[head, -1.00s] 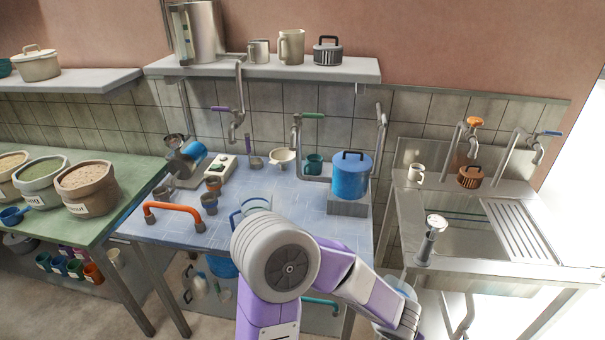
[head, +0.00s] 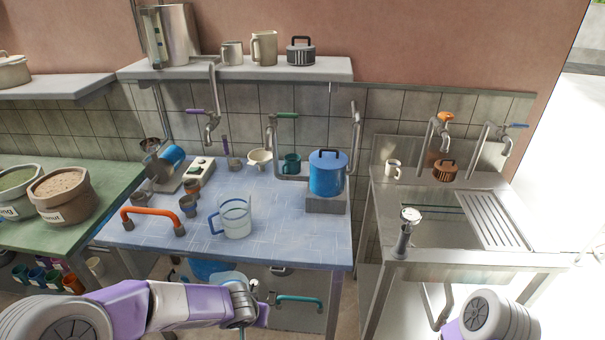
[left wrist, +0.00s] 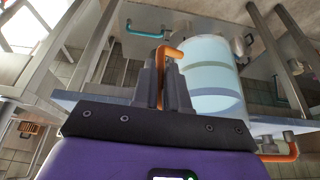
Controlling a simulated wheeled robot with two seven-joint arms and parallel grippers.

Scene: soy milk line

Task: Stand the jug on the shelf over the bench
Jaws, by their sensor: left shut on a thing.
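My left gripper (head: 246,298) is in front of the bench (head: 300,225), below its top edge. In the left wrist view the gripper (left wrist: 168,85) is shut on the orange handle of a clear jug (left wrist: 212,75) with pale bluish contents. In the head view this jug (head: 229,278) is small and partly hidden by the gripper. The shelf over the bench (head: 334,70) is up at the wall, well above the jug. Another clear jug (head: 237,220), with a blue handle, stands on the bench. My right gripper is out of view; only part of the right arm shows at lower right.
On the shelf stand a tall steel vessel (head: 172,35), a grey mug (head: 232,53), a beige jug (head: 264,48) and a dark-banded pot (head: 301,51). The shelf's right end is clear. Taps (head: 211,122) and a blue pot (head: 328,175) rise below it.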

